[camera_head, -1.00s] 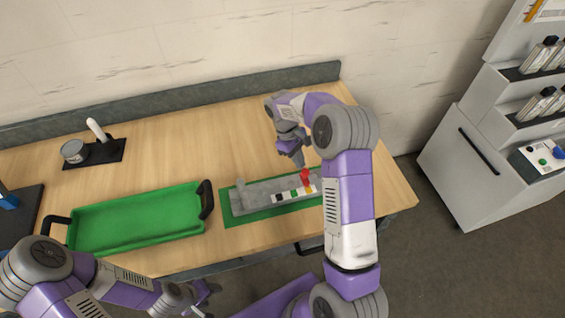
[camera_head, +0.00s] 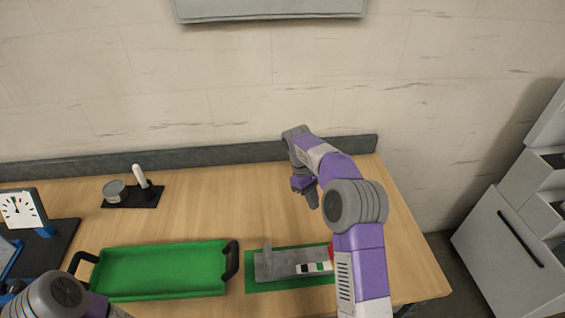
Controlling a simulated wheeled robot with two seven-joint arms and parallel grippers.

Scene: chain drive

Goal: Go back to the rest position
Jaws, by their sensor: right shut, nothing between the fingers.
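My right gripper (camera_head: 312,200) hangs over the table, above and behind the grey fixture block, pointing down. Its fingers look closed and hold nothing. My right arm (camera_head: 355,235) rises from the bottom right and bends over the table, hiding the right end of the fixture. My left arm (camera_head: 55,297) shows only in part at the bottom left corner. My left gripper is out of the frame.
The grey fixture block (camera_head: 281,265) stands on a green mat (camera_head: 262,286), with a red part (camera_head: 330,252) partly hidden by my arm. A green tray (camera_head: 160,270) lies left of it. A tin (camera_head: 115,190), a clock (camera_head: 20,209) and a cabinet (camera_head: 510,250) stand around.

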